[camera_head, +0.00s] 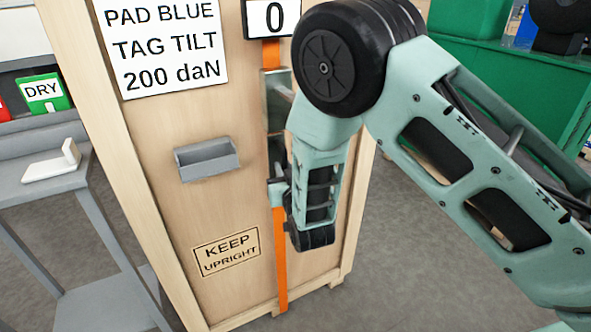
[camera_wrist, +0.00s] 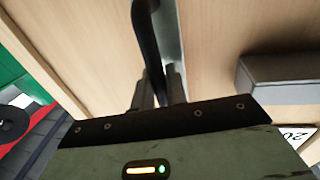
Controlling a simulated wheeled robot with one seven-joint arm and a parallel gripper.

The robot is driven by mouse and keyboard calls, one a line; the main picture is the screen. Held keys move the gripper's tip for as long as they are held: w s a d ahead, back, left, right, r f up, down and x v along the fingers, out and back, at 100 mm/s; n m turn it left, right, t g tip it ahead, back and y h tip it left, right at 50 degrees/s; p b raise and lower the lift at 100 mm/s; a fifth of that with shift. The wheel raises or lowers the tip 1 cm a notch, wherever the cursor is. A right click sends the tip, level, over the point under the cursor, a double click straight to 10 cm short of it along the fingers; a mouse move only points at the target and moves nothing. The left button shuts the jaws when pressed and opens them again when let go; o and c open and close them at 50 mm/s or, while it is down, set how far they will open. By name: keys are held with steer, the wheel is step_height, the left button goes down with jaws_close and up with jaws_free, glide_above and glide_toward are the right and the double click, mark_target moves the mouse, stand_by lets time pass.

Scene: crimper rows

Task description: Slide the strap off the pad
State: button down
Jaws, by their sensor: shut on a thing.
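The orange strap (camera_head: 281,262) runs vertically down the front of a wooden crate (camera_head: 160,150). A short piece of it shows above, under the "0" display (camera_head: 269,17). A metal fitting (camera_head: 279,95) sits on the strap line. My gripper (camera_head: 279,190) is at the crate front on the strap line, largely hidden by my arm. In the wrist view my gripper (camera_wrist: 158,88) is shut on a dark curved handle (camera_wrist: 146,30), beside a grey metal strip. I cannot make out the pad, and no orange strap shows in the wrist view.
A grey open holder (camera_head: 207,160) juts from the crate front, left of my gripper; it also shows in the wrist view (camera_wrist: 280,78). A sign (camera_head: 163,45) reads "PAD BLUE TAG TILT 200 daN". A grey stand (camera_head: 90,225) is at the left. A green bench (camera_head: 510,85) stands behind.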

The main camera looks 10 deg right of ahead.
steer(key=shift+s+a, duration=0.1)
steer(key=shift+a, duration=0.2)
steer(key=c, duration=1.5)
jaws_free()
steer(key=shift+a, duration=0.1)
steer(key=s+b, duration=0.1)
steer(key=s, duration=0.4)
steer(key=s+d, duration=0.1)
steer(key=s, duration=0.5)
steer(key=s+d+b, duration=0.1)
steer(key=s, duration=0.5)
steer(key=shift+s+d+b, duration=0.15)
steer(key=shift+d+b, duration=0.05)
steer(key=shift+b, duration=0.1)
